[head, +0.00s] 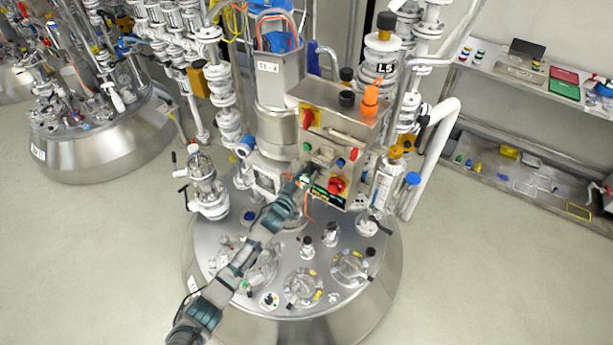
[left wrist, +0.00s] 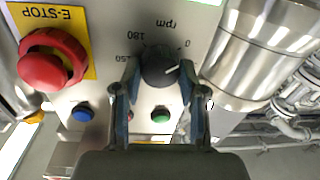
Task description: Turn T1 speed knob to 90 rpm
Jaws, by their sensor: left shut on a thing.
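The T1 control box (head: 340,125) stands above the round vessel lid in the head view. In the left wrist view the black speed knob (left wrist: 160,66) sits on the pale panel. Its white pointer mark points right and slightly up in that picture. Markings 0, rpm, 180 and 150 are visible around it; other markings are hidden. My left gripper (left wrist: 159,80) has one finger on each side of the knob and is shut on it. In the head view my left gripper (head: 306,174) reaches the box's front. My right gripper is in neither view.
A red E-STOP button (left wrist: 48,62) on a yellow plate, a blue button (left wrist: 83,113) and a green button (left wrist: 161,115) are near the knob. A steel cylinder (left wrist: 255,45) stands to the right. White pipework (head: 385,60) crowds the box in the head view.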

